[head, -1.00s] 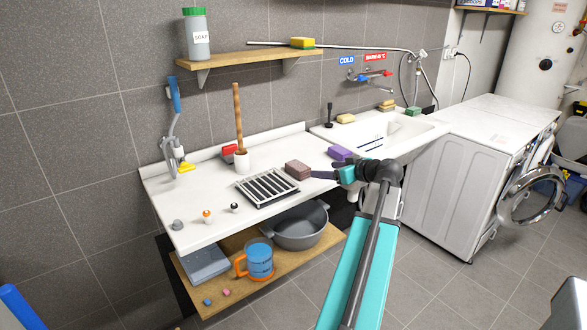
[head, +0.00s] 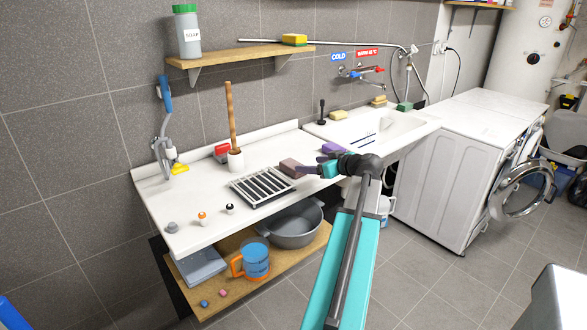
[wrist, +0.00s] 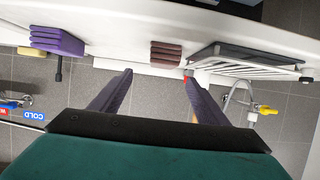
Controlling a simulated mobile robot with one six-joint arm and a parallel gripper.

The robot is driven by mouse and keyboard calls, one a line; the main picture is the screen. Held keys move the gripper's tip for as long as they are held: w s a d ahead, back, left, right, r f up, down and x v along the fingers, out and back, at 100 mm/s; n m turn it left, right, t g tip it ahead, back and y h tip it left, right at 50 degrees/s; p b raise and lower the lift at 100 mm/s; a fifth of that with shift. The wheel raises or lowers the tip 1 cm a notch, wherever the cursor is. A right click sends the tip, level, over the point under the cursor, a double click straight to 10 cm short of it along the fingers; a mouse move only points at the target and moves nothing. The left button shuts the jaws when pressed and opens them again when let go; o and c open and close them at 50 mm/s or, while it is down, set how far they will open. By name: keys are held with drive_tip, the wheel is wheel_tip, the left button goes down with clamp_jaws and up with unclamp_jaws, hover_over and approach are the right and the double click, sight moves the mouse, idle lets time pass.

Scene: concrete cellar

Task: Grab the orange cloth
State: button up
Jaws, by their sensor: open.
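I cannot make out an orange cloth in either view. My gripper (head: 308,169) is open and empty over the white counter, just right of a brown ribbed block (head: 291,168) in the head view. In the wrist view, which looks upside down, its two dark fingers (wrist: 157,77) stand apart, with the brown block (wrist: 167,54) beyond them. A purple block (head: 332,148) lies behind my gripper; it also shows in the wrist view (wrist: 55,40). Whether the fingers touch anything is hard to tell.
A drying rack (head: 262,186) lies left of the brown block. A wooden-handled tool (head: 231,118) stands behind it. A sink (head: 380,127) is on the right. A jug with an orange handle (head: 256,262) and a grey basin (head: 292,228) stand on the lower shelf.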

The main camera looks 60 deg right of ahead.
sight(293, 163)
drive_tip(key=p+x, duration=0.1)
drive_tip(key=x, duration=0.4)
drive_tip(key=shift+w+d+f, duration=0.1)
drive_tip(key=shift+w, duration=0.2)
drive_tip(key=shift+w, duration=0.15)
drive_tip(key=p+x, duration=0.1)
drive_tip(key=x, duration=0.2)
drive_tip(key=shift+w+p, duration=0.35)
drive_tip(key=shift+w+d+f, duration=0.1)
drive_tip(key=shift+w+f, duration=0.25)
drive_tip(key=shift+w, duration=0.25)
drive_tip(key=c, duration=1.1)
drive_tip(key=shift+r, duration=0.1)
